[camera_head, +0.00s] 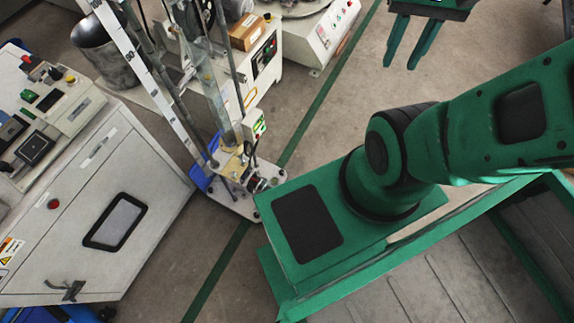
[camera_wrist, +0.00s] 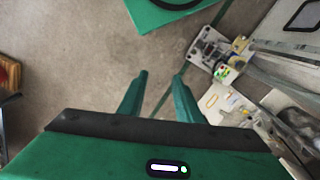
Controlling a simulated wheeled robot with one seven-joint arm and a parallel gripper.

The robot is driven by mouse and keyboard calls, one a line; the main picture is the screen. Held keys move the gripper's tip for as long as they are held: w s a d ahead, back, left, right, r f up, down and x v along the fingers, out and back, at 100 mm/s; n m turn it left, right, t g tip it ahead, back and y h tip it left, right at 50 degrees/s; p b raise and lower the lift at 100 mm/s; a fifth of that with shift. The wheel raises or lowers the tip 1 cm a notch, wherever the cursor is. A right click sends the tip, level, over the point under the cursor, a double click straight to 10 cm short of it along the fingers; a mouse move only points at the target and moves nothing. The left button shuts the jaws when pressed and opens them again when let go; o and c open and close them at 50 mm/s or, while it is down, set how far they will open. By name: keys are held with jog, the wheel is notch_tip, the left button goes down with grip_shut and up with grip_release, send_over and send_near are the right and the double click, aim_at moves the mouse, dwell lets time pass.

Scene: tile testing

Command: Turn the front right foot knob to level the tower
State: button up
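The tower is a tall clear column (camera_head: 217,100) beside a white ruler-marked post, on a pale base plate (camera_head: 236,206) on the floor, centre-left in the head view. Small dark and metal parts sit at the plate's front and right; a small round part (camera_head: 275,182) is at its right corner, but I cannot tell which is the front right foot knob. My gripper (camera_head: 399,67) is open and empty at the top right, well apart from the tower. In the wrist view, my gripper (camera_wrist: 160,75) has its fingers apart; the tower's base parts (camera_wrist: 208,50) lie beyond them, upper right.
A grey-white control cabinet (camera_head: 150,165) stands left of the tower. Another white machine (camera_head: 325,35) is at the top. Open floor (camera_head: 345,115) lies right of the tower, crossed by a green line.

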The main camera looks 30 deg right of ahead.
jog(key=shift+a, duration=0.3)
jog(key=shift+o, duration=1.1)
jog(key=shift+w, duration=0.1)
jog(key=w+d+f+m+h, duration=0.1)
jog(key=w+d+f, duration=0.35)
jog(key=w, duration=0.45)
jog(key=w+d+f+m, duration=0.1)
jog(key=w+d+f, duration=0.2)
jog(key=w+f, duration=0.4)
jog(key=w+f+m, duration=0.1)
jog(key=w+f, duration=0.6)
jog(key=m+y, duration=0.5)
jog(key=m, duration=0.5)
send_over(282, 172)
jog(key=d, duration=0.5)
notch_tip(282, 172, down, 58)
jog(key=shift+t, duration=0.4)
jog(key=x, duration=1)
jog(key=shift+s+a+f, duration=0.2)
jog(key=shift+a+f, duration=0.05)
jog(key=shift+a, duration=0.1)
